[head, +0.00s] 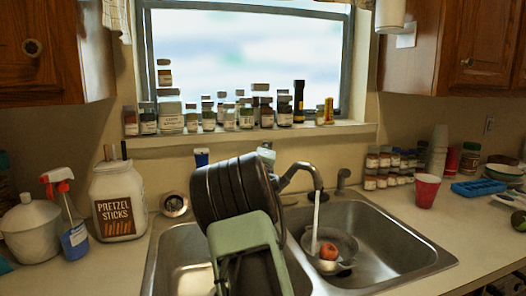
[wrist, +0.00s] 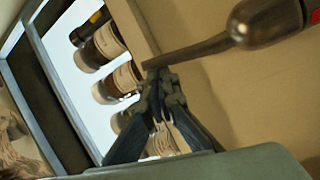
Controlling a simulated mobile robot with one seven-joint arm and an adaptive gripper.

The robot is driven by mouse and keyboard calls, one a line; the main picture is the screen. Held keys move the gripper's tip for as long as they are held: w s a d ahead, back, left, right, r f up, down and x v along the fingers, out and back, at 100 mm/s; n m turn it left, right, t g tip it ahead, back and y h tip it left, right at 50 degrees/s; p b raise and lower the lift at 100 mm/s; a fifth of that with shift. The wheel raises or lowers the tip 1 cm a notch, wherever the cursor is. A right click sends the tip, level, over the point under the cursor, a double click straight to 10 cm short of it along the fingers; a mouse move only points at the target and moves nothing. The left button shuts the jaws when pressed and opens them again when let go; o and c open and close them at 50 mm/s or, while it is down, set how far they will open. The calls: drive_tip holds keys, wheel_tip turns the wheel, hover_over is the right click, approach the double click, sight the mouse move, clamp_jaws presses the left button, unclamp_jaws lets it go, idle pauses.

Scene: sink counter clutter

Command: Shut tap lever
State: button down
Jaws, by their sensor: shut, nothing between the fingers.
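The tap (head: 300,172) arches over the right basin of the sink (head: 395,240), and a pale stream, apparently running water (head: 315,222), falls from its spout. In the head view my arm hides the tap's left side and my gripper. In the wrist view a dark metal rod with a rounded thick end, apparently the tap lever (wrist: 195,48), comes in from the upper right. My gripper (wrist: 158,78) is shut and empty, its fingertips at the thin end of the rod. I cannot tell whether they touch it.
A metal pan (head: 343,244) with a red round item (head: 328,252) sits in the right basin. Several jars (head: 247,115) line the window sill behind the tap. A pretzel jar (head: 118,200) and spray bottle (head: 74,237) stand left; a red cup (head: 427,190) stands right.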

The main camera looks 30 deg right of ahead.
drive_tip(key=shift+s+d+f+m+h+b, duration=0.35)
drive_tip(key=shift+m+b, duration=0.35)
drive_tip(key=shift+b, duration=0.8)
drive_tip(key=shift+s+d+f+m+h+b, duration=0.1)
drive_tip(key=shift+s+f+m+h+b, duration=0.35)
drive_tip(key=shift+b, duration=1)
drive_tip(key=m+b, duration=0.1)
drive_tip(key=s+m+h+b, duration=0.1)
drive_tip(key=m+b, duration=0.1)
drive_tip(key=shift+s+d+r+b, duration=0.1)
drive_tip(key=shift+s+d+b, duration=0.15)
drive_tip(key=shift+d+b, duration=0.05)
drive_tip(key=shift+s, duration=0.1)
